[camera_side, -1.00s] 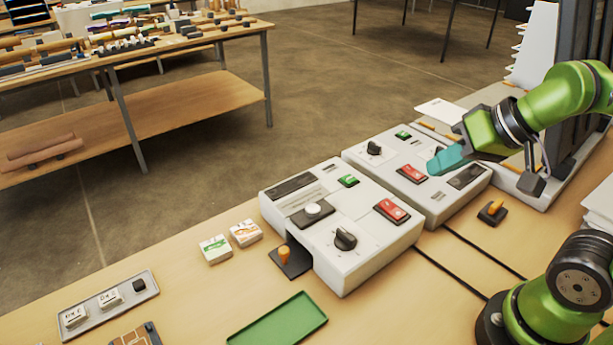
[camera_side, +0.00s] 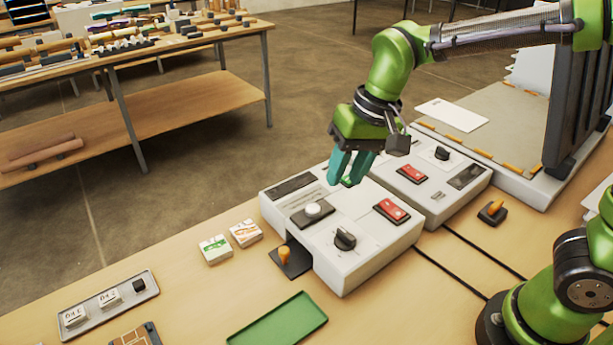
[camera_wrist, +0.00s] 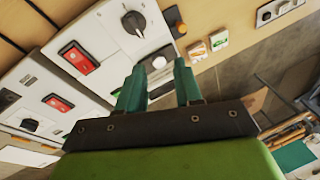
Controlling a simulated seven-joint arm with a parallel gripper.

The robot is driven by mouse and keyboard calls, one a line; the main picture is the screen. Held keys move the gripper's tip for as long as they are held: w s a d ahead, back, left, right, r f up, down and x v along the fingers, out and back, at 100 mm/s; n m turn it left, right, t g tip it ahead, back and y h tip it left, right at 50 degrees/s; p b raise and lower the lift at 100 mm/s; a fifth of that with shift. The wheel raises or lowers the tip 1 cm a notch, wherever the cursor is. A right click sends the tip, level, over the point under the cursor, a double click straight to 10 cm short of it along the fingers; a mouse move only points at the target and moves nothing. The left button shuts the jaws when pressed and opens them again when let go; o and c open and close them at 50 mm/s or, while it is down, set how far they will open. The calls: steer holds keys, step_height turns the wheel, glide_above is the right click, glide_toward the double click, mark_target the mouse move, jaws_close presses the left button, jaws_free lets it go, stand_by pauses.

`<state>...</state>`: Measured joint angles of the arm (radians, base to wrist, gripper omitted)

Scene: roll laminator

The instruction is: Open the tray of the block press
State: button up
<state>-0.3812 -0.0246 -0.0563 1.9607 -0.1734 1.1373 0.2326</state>
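The white button (camera_wrist: 159,62) shows beyond the fingertips.
A second white machine (camera_side: 435,205) adjoins behind right, with another orange handle on a black base (camera_side: 496,211) beside it. Two small boxes (camera_side: 215,249) (camera_side: 246,232), a green tray (camera_side: 278,321) and a grey tray (camera_side: 108,303) lie left and in front. Black cables cross the table at right.

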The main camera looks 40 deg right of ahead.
mark_target(284, 250)
steer(key=w+a+f+m+g+h, duration=0.2)
steer(key=w+a+m, duration=0.45)
steer(key=a, duration=0.25)
steer(key=shift+n, duration=0.35)
steer(key=f, duration=1.6)
steer(key=shift+w+d+f, duration=0.15)
steer(key=shift+w+f, duration=0.1)
steer(key=shift+f, duration=0.1)
steer(key=shift+c, duration=0.5)
jaws_close()
